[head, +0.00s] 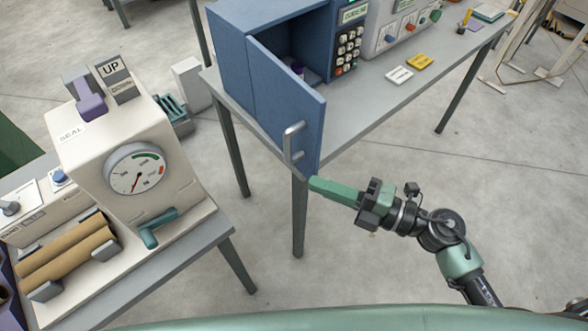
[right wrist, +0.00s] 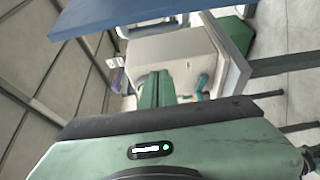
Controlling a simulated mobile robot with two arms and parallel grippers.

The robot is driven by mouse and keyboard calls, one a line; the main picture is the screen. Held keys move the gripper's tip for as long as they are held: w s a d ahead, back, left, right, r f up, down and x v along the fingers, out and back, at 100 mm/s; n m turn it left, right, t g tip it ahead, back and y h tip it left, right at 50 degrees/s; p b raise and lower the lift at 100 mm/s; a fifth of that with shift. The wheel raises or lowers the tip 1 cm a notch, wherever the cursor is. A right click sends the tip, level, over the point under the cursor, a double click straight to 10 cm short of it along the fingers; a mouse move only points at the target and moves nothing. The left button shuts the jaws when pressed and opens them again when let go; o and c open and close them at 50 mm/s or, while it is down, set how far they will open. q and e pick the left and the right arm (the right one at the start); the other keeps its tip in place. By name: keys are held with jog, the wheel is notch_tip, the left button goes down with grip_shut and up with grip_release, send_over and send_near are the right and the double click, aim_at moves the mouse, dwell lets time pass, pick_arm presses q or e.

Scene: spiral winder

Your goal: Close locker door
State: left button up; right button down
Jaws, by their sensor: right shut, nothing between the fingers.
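The blue locker (head: 232,60) stands on a grey table in the head view. Its door (head: 285,100) hangs open toward me, with a metal bar handle (head: 292,145) near its free edge. My right gripper (head: 312,184) is shut and empty, just right of and below the door's lower free corner. I cannot tell whether it touches the door. In the right wrist view my shut fingers (right wrist: 155,88) point forward below a blue panel edge (right wrist: 110,18), likely the door. My left gripper is not in view.
A keypad (head: 348,50) and a control box (head: 400,30) stand right of the locker. Yellow (head: 420,62) and white (head: 398,75) blocks lie on the table. A cream sealing machine (head: 130,150) with a gauge stands on another table at left.

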aim_at(291, 158)
jog(key=w+a+p, duration=0.4)
jog(key=w+a, duration=0.2)
jog(key=shift+w+a+r, duration=0.15)
jog(key=shift+w+a, duration=0.15)
jog(key=shift+w, duration=0.05)
jog(key=shift+w+d, duration=0.25)
jog(key=shift+d, duration=0.1)
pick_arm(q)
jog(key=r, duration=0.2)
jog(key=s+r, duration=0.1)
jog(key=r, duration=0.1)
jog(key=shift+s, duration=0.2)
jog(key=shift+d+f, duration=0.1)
